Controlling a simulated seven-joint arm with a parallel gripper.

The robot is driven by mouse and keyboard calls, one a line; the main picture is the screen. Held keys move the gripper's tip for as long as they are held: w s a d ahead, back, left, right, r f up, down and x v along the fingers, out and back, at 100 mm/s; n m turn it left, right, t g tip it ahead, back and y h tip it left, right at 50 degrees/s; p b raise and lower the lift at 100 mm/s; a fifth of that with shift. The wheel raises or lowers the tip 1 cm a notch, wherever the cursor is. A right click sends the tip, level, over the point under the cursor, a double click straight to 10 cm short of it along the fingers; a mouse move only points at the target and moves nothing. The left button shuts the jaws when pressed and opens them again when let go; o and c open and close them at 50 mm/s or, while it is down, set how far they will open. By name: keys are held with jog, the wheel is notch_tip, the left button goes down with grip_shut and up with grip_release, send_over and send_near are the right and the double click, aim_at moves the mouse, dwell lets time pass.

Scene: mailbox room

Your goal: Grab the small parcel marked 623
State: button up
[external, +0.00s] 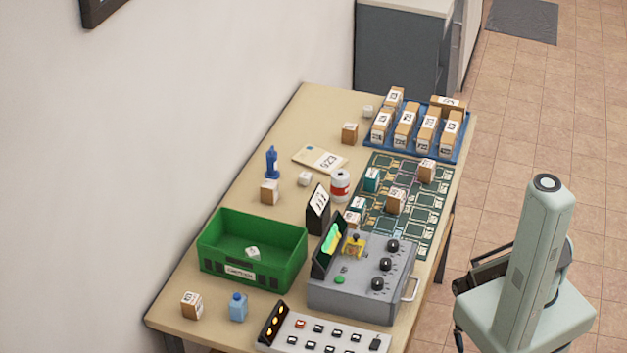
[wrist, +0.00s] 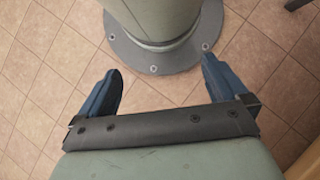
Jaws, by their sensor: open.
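A flat, light tan parcel (external: 320,159) with a white label lies on the table, left of the blue tray. Its label seems to read 623, turned at an angle and small. My gripper (wrist: 160,68) is open and empty in the wrist view, with its two blue-grey fingers spread wide above the tiled floor. In the external view my gripper (external: 480,278) is a dark shape beside my arm, right of the table and well apart from the parcel. The parcel is not in the wrist view.
A blue tray (external: 462,146) holds several boxed parcels. A green crate (external: 284,246) and grey control box (external: 350,298) are nearer the front.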

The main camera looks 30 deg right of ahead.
jog(key=shift+c, duration=0.4)
jog(key=c, duration=0.3)
jog(key=shift+c, duration=0.2)
